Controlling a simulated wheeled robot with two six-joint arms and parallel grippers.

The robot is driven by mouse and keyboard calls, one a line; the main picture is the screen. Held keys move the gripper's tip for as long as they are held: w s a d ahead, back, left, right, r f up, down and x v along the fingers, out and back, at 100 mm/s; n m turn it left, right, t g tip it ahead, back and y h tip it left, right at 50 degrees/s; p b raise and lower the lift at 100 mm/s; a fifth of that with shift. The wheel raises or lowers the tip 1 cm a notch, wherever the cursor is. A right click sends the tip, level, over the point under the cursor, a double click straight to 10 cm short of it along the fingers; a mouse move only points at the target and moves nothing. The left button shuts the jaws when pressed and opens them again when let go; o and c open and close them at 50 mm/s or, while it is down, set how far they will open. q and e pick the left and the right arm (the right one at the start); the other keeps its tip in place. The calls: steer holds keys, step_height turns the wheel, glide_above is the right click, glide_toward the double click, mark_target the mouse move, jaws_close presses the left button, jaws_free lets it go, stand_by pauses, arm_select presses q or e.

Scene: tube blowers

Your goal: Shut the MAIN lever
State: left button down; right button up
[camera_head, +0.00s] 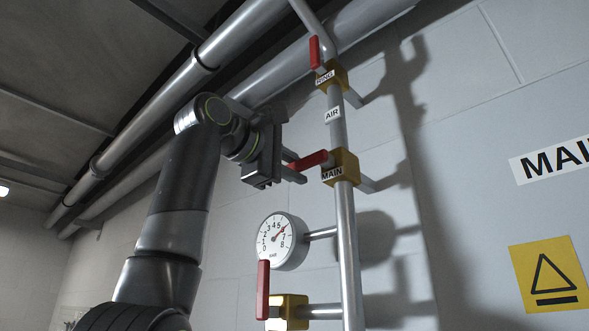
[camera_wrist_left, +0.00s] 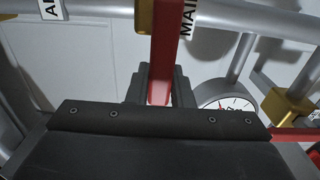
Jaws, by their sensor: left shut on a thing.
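The MAIN valve is a yellow block (camera_head: 341,167) with a "MAIN" label on the upright pipe in the head view. Its red lever (camera_head: 312,159) points left, roughly crosswise to the pipe. My left gripper (camera_head: 292,167) comes in from the left and is shut on the outer part of this lever. In the left wrist view the red lever (camera_wrist_left: 164,45) runs down between the dark fingers (camera_wrist_left: 160,88). The lever's outer end is hidden behind the gripper body there. My right gripper is in neither view.
Above is the RING valve (camera_head: 331,75) with its red lever (camera_head: 315,52) upright. Below are a round gauge (camera_head: 282,241) and another yellow valve (camera_head: 287,312) with its red lever (camera_head: 263,290) upright. The upright pipe (camera_head: 347,235) stands off the pale wall.

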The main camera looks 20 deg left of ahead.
arm_select(q)
steer(key=shift+f, duration=0.1)
steer(key=c, duration=1.3)
jaws_free()
steer(key=b+v, duration=0.5)
steer(key=v, duration=1.2)
steer(key=shift+s+a, duration=0.1)
steer(key=shift+s, duration=0.05)
